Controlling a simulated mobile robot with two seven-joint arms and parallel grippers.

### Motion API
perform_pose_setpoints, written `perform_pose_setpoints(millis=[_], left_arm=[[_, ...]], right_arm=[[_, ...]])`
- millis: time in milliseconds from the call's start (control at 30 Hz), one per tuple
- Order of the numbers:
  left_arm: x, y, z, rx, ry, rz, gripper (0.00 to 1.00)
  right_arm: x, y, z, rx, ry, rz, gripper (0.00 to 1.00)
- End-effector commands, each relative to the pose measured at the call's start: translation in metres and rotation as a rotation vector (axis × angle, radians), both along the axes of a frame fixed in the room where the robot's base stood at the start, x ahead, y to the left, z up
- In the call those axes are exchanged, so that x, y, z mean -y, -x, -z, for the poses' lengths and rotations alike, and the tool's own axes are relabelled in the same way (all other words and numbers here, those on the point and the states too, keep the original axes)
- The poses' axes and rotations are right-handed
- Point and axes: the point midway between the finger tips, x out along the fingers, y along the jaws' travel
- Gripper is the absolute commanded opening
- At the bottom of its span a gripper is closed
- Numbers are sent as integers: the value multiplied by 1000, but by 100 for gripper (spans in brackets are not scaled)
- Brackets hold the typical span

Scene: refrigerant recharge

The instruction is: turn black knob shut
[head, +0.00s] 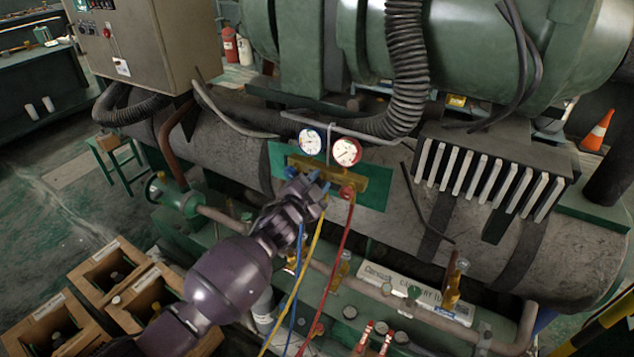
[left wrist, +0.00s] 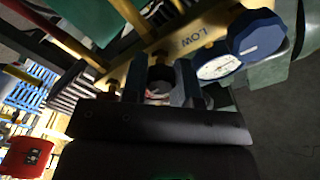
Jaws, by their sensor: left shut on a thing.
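The brass gauge manifold (head: 338,172) is mounted on a green plate in the middle of the head view, and its body marked LOW (left wrist: 190,35) crosses the top of the left wrist view. My left gripper (head: 318,184) reaches up to the manifold's front from below. In the left wrist view its two fingers (left wrist: 161,88) are closed around the black knob (left wrist: 160,72), one on each side. The knob is mostly hidden by the gripper in the head view. My right gripper is not in view.
A blue-rimmed gauge (head: 312,141) and a red-rimmed gauge (head: 346,151) sit atop the manifold. A blue knob (left wrist: 255,36) is close to the fingers. Yellow (head: 316,245), blue (head: 296,270) and red (head: 338,255) hoses hang below. Open wooden boxes (head: 105,265) stand lower left.

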Motion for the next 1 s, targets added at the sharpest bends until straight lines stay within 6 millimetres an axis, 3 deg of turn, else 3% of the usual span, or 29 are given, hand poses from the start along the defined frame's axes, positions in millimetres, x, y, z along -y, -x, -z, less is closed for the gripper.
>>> perform_pose_setpoints(millis=[767, 800, 933, 1000], left_arm=[[0, 0, 1, 49, -94, 1, 3], [0, 0, 1, 49, -94, 1, 30], [0, 0, 1, 49, -93, 1, 50], [0, 0, 0, 49, -93, 1, 53]], right_arm=[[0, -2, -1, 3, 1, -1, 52], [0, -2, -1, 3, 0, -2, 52], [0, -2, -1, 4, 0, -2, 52], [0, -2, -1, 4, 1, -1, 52]])
